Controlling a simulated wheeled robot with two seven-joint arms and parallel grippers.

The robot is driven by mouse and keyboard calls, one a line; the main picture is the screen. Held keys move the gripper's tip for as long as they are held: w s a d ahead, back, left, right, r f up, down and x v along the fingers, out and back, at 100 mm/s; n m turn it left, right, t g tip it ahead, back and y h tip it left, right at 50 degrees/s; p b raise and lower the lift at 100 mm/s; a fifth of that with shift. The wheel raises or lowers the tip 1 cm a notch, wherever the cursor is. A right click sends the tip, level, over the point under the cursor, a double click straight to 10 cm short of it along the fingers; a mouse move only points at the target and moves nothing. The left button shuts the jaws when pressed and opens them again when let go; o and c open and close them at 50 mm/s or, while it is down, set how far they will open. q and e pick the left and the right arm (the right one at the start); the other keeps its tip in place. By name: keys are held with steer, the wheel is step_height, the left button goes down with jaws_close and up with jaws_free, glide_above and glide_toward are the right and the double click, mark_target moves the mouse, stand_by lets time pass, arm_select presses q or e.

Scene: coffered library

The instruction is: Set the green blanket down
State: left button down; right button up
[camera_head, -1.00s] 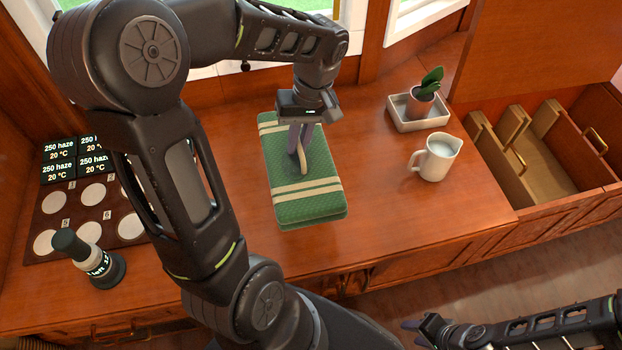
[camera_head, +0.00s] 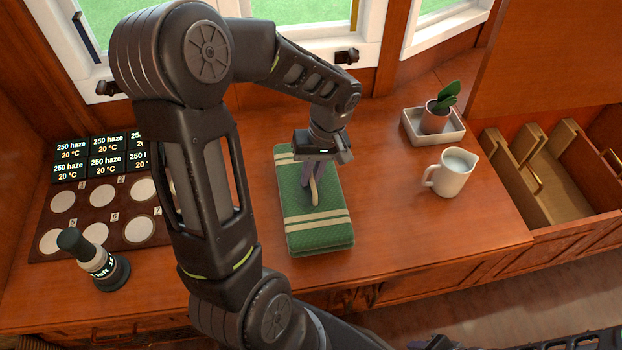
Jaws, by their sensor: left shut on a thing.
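The green blanket (camera_head: 318,230) is folded into a flat block with cream stripes. It lies level at the middle of the wooden desk top, on the surface or very close above it; I cannot tell which. My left gripper (camera_head: 314,188) points down over it, shut on the pale upright loop on its top. The far part of the blanket is partly hidden by the gripper. My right gripper (camera_head: 436,343) shows only as a sliver at the bottom edge, so its fingers cannot be made out.
A white pitcher (camera_head: 452,173) and a potted plant (camera_head: 438,115) in a pale tray (camera_head: 408,128) stand to the right. An open drawer (camera_head: 540,190) is farther right. On the left are a brown board (camera_head: 88,222) with white discs and a dark bottle (camera_head: 95,262). Desk around the blanket is clear.

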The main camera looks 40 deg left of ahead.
mark_target(321, 183)
arm_select(q)
steer(key=shift+f, duration=0.8)
steer(key=shift+f, duration=0.15)
steer(key=c, duration=1.5)
jaws_free()
steer(key=shift+r, duration=0.2)
step_height(321, 183, up, 12)
steer(key=w+d+p, duration=0.1)
steer(key=w+p, duration=0.1)
steer(key=shift+d+f, duration=0.15)
steer(key=shift+d, duration=0.1)
